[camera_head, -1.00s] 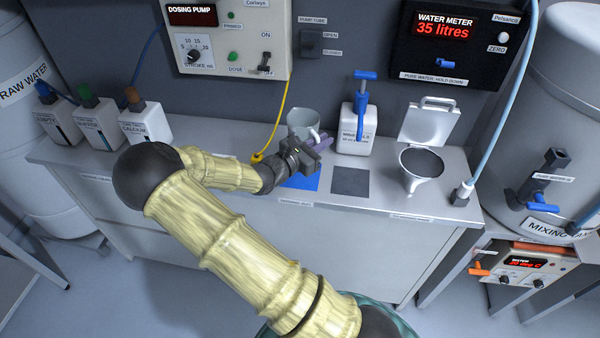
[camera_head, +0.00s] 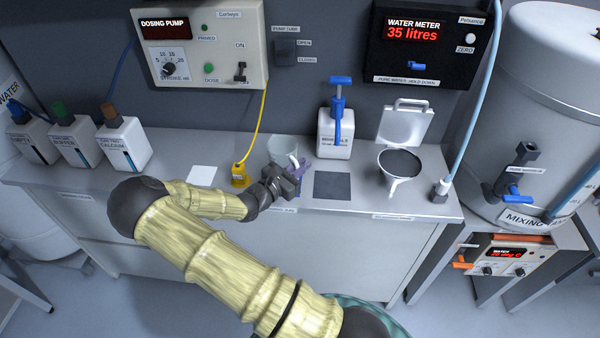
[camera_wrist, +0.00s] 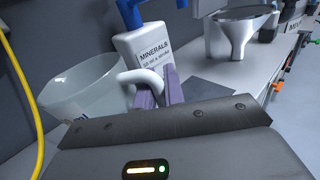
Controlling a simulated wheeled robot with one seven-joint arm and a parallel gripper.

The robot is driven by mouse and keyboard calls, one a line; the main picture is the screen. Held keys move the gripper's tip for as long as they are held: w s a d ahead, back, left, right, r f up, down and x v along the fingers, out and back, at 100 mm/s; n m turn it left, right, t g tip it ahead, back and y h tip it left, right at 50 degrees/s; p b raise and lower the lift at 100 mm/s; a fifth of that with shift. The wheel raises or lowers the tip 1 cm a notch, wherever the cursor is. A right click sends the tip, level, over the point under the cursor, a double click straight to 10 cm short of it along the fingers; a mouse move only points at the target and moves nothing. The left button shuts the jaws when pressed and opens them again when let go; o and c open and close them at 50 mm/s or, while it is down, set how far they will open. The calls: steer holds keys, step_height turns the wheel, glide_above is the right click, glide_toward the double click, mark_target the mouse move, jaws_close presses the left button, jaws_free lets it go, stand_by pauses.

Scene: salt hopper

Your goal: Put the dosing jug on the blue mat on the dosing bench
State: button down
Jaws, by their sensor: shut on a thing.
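The dosing jug (camera_head: 283,149) is a pale, translucent cup with a white handle. It is over the dosing bench (camera_head: 345,205), left of the minerals bottle. My gripper (camera_head: 298,170) is shut on the jug's handle. In the wrist view the purple fingers (camera_wrist: 158,92) close around the white handle, and the jug (camera_wrist: 78,92) is to their left.
The minerals bottle (camera_head: 335,140) with a blue pump stands right of the jug. A dark grey mat (camera_head: 332,186) and a funnel (camera_head: 398,168) are further right. A yellow hose fitting (camera_head: 239,175) and a white mat (camera_head: 202,176) are to the left. Several white bottles stand at far left.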

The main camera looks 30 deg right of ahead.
step_height(320, 180, down, 3)
steer(key=shift+d+r+p, duration=0.1)
steer(key=shift+p, duration=0.45)
steer(key=shift+s, duration=0.1)
steer(key=shift+f, duration=0.25)
steer(key=c, duration=1.5)
jaws_free()
steer(key=shift+b, duration=0.45)
steer(key=b+v, duration=0.3)
steer(key=v, duration=1.4)
steer(key=shift+a+b, duration=0.3)
